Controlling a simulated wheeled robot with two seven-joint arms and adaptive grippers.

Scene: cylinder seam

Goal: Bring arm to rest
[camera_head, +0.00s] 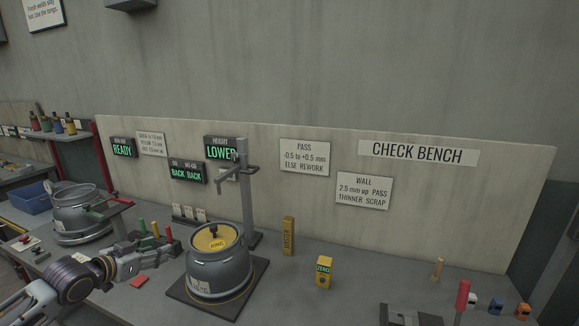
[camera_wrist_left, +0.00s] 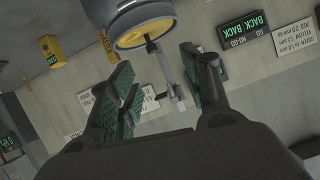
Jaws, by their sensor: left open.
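My left arm comes in from the lower left in the head view. Its gripper (camera_head: 168,254) is open and empty, just left of a grey metal cylinder (camera_head: 222,272) with a yellow disc (camera_head: 215,238) on top. The cylinder stands upright on a dark square plate (camera_head: 254,286). In the left wrist view, which is upside down, the green-padded fingers (camera_wrist_left: 165,85) are spread apart with nothing between them that they touch. The cylinder (camera_wrist_left: 125,14) shows beyond them at the top. My right gripper is not in view.
A grey gauge post (camera_head: 247,195) stands behind the cylinder. Colored pegs (camera_head: 155,230) stand near the left gripper, with a red piece (camera_head: 139,281) below. Another metal vessel (camera_head: 75,208) is at left.

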